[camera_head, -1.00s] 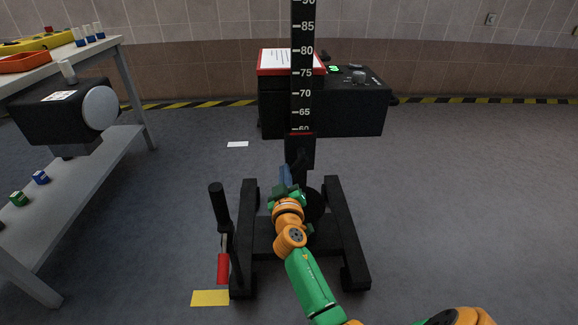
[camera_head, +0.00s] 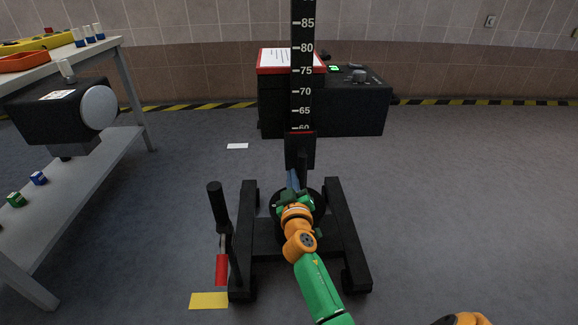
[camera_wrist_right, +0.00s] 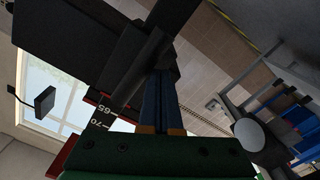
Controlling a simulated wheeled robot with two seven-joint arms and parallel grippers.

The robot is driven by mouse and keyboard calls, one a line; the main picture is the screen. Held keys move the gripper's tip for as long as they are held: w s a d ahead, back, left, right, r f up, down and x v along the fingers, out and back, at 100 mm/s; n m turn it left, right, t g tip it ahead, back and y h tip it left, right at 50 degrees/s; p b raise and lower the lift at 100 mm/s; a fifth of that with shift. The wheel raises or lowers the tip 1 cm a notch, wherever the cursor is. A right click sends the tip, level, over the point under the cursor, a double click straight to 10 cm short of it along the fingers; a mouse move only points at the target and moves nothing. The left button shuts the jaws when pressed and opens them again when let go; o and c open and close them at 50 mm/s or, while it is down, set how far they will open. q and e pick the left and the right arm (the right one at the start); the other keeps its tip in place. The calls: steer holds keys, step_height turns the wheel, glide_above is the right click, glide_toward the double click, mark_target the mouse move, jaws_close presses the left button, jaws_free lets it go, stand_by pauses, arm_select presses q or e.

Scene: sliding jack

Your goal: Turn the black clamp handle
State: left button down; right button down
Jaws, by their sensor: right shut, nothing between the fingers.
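The black clamp handle (camera_head: 303,160) is a short dark piece at the foot of the jack's black column (camera_head: 302,75), just under the red line on its scale. In the right wrist view a black bar (camera_wrist_right: 146,68), which looks like this handle, crosses slantwise just beyond the fingertips. My right gripper (camera_head: 293,177) is in front of the column with its blue fingers together and empty. In the wrist view the fingertips (camera_wrist_right: 161,75) are at or against the bar; I cannot tell whether they touch. My left gripper is not in view.
The jack's black base (camera_head: 343,225) stands on the floor below, with an upright black lever (camera_head: 218,205) at its left. A shelf table (camera_head: 85,180) stands at left. The floor at right is clear.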

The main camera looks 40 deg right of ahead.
steer(key=v, duration=0.8)
steer(key=shift+w+a+r, duration=0.25)
steer(key=shift+a+r, duration=0.05)
steer(key=shift+a, duration=0.1)
